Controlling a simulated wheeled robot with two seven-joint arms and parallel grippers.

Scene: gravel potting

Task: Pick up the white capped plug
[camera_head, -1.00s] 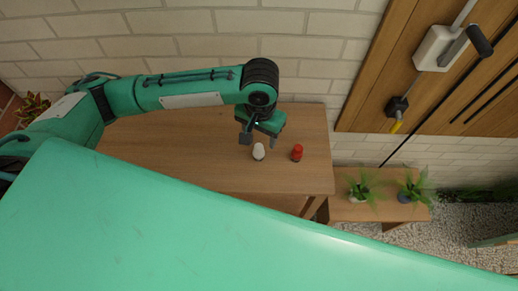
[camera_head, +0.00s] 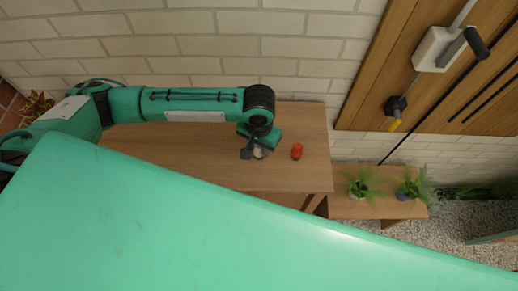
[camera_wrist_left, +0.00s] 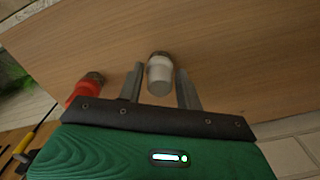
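The white capped plug (camera_head: 259,153) stands on the wooden table, partly hidden by my left gripper (camera_head: 257,149) in the head view. In the left wrist view the white plug (camera_wrist_left: 160,75) shows between the two grey fingers of my left gripper (camera_wrist_left: 160,70). The fingers are open, with a narrow gap visible on each side of the plug. A red capped plug (camera_head: 297,151) stands to the right of the gripper. It also shows in the left wrist view (camera_wrist_left: 87,90), outside the fingers. My right gripper is not in view.
The wooden table (camera_head: 190,175) is mostly clear around the plugs. A brick wall (camera_head: 200,50) runs behind it. A lower bench (camera_head: 385,209) with two potted plants (camera_head: 358,189) stands to the right. A wall panel with a lever (camera_head: 440,48) is at the upper right.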

